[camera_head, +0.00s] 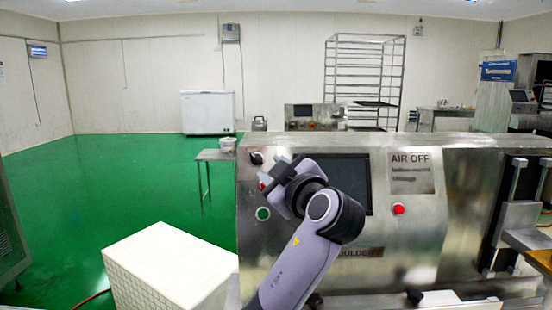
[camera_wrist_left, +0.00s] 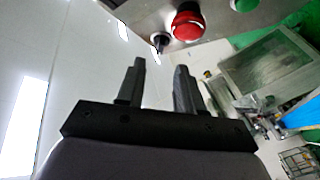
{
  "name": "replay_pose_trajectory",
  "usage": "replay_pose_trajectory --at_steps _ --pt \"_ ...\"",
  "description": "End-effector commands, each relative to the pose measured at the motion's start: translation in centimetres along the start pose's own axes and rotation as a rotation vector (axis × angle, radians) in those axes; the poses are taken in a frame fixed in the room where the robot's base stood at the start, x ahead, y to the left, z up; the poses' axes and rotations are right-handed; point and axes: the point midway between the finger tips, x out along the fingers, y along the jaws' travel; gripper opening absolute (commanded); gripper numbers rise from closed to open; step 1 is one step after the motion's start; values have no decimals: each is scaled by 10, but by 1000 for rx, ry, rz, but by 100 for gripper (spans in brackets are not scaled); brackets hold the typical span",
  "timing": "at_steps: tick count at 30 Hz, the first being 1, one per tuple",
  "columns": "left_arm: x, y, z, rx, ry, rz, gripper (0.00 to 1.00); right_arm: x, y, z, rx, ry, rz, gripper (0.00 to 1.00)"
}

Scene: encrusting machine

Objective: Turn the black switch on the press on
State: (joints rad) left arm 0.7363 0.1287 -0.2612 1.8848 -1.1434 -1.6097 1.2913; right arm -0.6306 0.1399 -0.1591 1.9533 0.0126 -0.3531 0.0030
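The press (camera_head: 420,245) is a steel machine with a dark screen on its front panel. Its black switch (camera_head: 256,158) is a small knob at the panel's upper left. In the left wrist view, the black switch (camera_wrist_left: 160,41) shows small, beyond the fingertips and beside the red button. My left gripper (camera_head: 274,169) is just below and right of the switch in the head view, apparently in front of the panel. In the left wrist view, my left gripper (camera_wrist_left: 160,66) has its two fingers apart with nothing between them. The switch's exact setting is too small to tell. My right gripper is not in view.
A red button (camera_wrist_left: 188,22) and a green button (camera_head: 263,213) sit below the switch. Another red button (camera_head: 399,209) is right of the screen (camera_head: 355,180). A white crate (camera_head: 165,265) stands at the lower left. Green floor (camera_head: 100,190) lies open at the left.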

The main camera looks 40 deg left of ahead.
Motion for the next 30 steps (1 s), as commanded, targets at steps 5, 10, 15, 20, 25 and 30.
replay_pose_trajectory --at_steps 5,10,15,20,25,30 --pt "19 1 -3 2 6 -2 36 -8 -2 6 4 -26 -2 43" --pt "46 1 -3 3 5 -3 36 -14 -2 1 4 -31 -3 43" --pt "65 1 -2 2 3 -1 36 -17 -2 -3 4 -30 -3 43" --pt "71 0 -1 1 1 -1 36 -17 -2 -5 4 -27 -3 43" --pt "71 0 0 0 1 -1 36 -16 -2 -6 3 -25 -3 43" --pt "71 0 0 0 1 -2 0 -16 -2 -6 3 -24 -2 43"
